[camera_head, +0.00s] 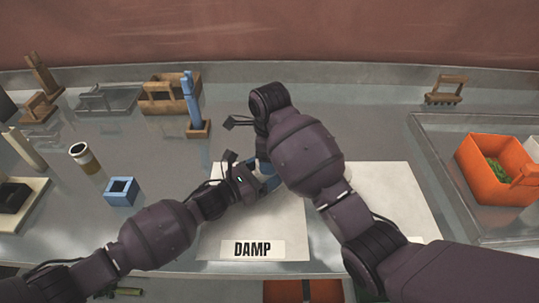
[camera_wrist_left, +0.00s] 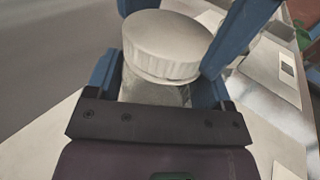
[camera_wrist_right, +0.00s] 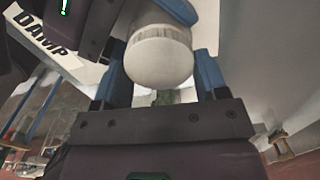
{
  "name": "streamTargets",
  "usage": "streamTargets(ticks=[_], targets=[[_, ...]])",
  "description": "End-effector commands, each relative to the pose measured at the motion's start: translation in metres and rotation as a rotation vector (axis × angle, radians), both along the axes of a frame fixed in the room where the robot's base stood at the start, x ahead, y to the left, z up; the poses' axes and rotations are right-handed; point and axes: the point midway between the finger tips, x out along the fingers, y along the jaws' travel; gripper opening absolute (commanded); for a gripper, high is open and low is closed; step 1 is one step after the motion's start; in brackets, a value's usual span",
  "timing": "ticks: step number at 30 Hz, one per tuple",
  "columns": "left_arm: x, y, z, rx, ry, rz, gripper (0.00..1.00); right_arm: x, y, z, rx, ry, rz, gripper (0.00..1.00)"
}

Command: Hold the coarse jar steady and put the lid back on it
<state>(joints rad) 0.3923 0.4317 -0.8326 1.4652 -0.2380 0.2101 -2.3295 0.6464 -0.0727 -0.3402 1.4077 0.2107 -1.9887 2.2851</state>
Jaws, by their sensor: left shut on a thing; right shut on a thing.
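The coarse jar (camera_wrist_left: 155,92) is clear, with pale contents, between the blue fingers of my left gripper (camera_wrist_left: 160,80), which is shut on it. The round white ribbed lid (camera_wrist_left: 165,42) sits over the jar's mouth, apparently touching it; I cannot tell whether it is fully seated. In the right wrist view the lid (camera_wrist_right: 160,55) is between the blue fingers of my right gripper (camera_wrist_right: 163,75), which is shut on it. In the head view both grippers meet above the white sheet; my arms mostly hide jar and lid there.
A white sheet (camera_head: 215,225) with a DAMP label (camera_head: 252,249) lies below, another sheet (camera_head: 400,190) to its right. An orange bin (camera_head: 490,180) stands at right. A blue square holder (camera_head: 121,191) and brown-banded jar (camera_head: 84,157) stand left. Wooden racks (camera_head: 170,95) stand behind.

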Motion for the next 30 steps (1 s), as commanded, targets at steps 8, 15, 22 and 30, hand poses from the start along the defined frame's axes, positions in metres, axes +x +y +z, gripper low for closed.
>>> streamTargets(ticks=[8,15,22,30], targets=[[0.000,0.000,-0.001,0.002,0.002,0.001,0.09,0.000,0.001,0.001,0.001,-0.001,-0.008,0.45],[0.000,0.000,-0.001,0.002,0.002,0.001,0.09,0.000,0.000,0.001,0.001,-0.001,-0.007,0.92],[0.000,0.000,-0.001,0.002,0.001,0.001,0.09,0.000,0.000,0.001,0.000,-0.002,-0.007,0.92],[0.000,0.001,-0.001,0.002,0.001,0.001,0.09,0.002,-0.002,0.023,-0.005,-0.007,-0.006,0.92]])
